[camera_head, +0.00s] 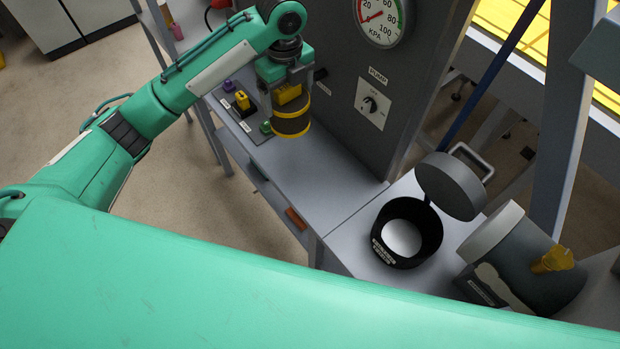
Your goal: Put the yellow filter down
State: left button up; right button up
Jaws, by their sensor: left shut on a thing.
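The yellow filter (291,123) is a short cylinder with yellow and dark bands. My left gripper (289,88) is shut on its top and holds it upright, over the left part of the grey bench (325,187). I cannot tell how far its base is above the bench. A round black canister (381,238) stands open on the bench to the right, with a pale disc inside. Its grey lid (452,184) is tilted up behind it. My right gripper is not in view.
Small purple, yellow (242,100) and green pieces stand on a dark plate left of the filter. A grey cylinder with a yellow latch (552,260) lies at right. The bench between filter and canister is clear.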

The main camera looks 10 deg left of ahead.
pick_arm(q)
notch_tip(320, 180, down, 19)
jog(key=p, duration=0.4)
jog(key=shift+f, duration=0.45)
jog(key=shift+f, duration=0.15)
jog(key=o, duration=0.9)
jog(key=shift+c, duration=0.2)
